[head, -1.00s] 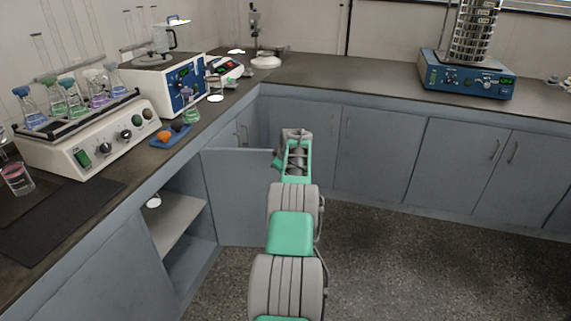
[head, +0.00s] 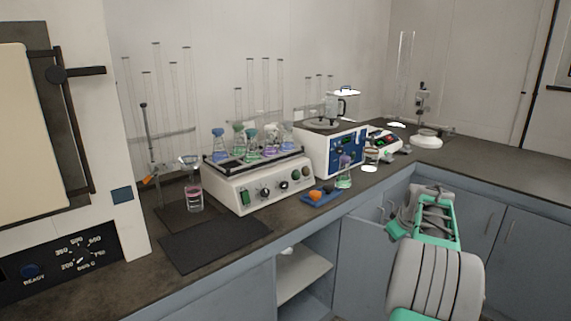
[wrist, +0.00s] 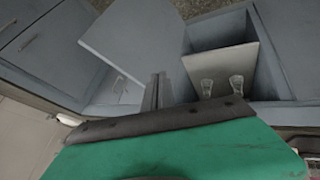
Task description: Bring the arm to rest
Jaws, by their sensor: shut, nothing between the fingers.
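My arm is stretched out over the floor at the lower right of the head view, in front of the cabinets and beside the open cupboard door (head: 358,262). The arm's far end hides part of the cabinet fronts; the fingers cannot be made out there. In the wrist view my gripper (wrist: 157,92) shows its two fingers together, with nothing between them. Its fingers point toward the cupboard area and appear clear of any object.
The open cupboard shows a pale shelf (head: 298,275); two glass items (wrist: 236,84) stand on it in the wrist view. The worktop above holds a flask shaker (head: 258,185), a blue-fronted device (head: 345,155) and an oven-like box (head: 75,240) at left.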

